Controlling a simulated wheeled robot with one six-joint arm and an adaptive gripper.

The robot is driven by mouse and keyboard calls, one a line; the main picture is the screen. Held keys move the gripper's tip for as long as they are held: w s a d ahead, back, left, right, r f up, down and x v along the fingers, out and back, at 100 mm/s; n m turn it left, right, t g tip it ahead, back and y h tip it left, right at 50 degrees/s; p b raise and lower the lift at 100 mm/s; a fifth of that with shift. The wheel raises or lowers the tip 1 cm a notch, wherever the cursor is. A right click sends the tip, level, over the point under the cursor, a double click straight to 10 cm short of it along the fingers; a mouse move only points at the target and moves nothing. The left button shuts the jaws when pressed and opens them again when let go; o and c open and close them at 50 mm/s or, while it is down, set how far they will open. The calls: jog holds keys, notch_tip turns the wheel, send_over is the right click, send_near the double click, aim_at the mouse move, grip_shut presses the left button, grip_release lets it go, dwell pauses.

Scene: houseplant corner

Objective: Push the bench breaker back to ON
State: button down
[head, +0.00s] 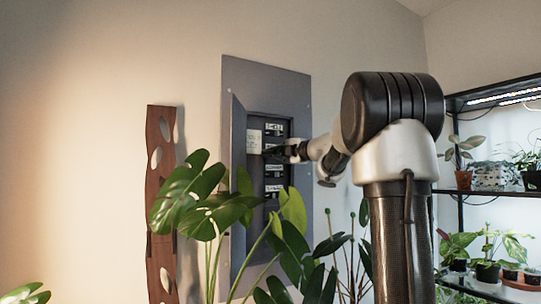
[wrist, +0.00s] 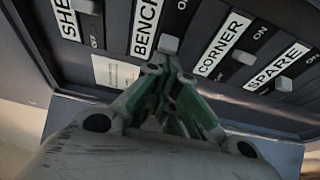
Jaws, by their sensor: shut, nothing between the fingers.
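The bench breaker has a pale lever (wrist: 168,44) beside the white BENCH label (wrist: 147,25) in the wrist view. The lever sits away from the ON mark; its OFF mark is hidden behind my fingers. My gripper (wrist: 160,68) is shut and empty, its fingertips just below the lever in the picture. I cannot tell whether they touch it. In the head view my gripper (head: 272,151) reaches into the grey breaker panel (head: 265,75), covering part of the breaker row.
CORNER (wrist: 222,43) and SPARE (wrist: 277,67) breakers lie to the right of BENCH, the shelf-side label (wrist: 65,18) to the left. The panel door (head: 238,180) stands open. A large-leaved plant (head: 190,195) stands before the panel; a plant rack (head: 490,195) is at right.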

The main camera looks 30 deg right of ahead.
jog(key=shift+s+d+n+g+y, duration=0.2)
jog(key=shift+d+n+g+y, duration=0.15)
jog(key=shift+n+g+y, duration=0.45)
jog(key=shift+s+d+y, duration=0.25)
jog(key=shift+d+y, duration=0.3)
jog(key=shift+y, duration=0.05)
jog(key=shift+d, duration=0.1)
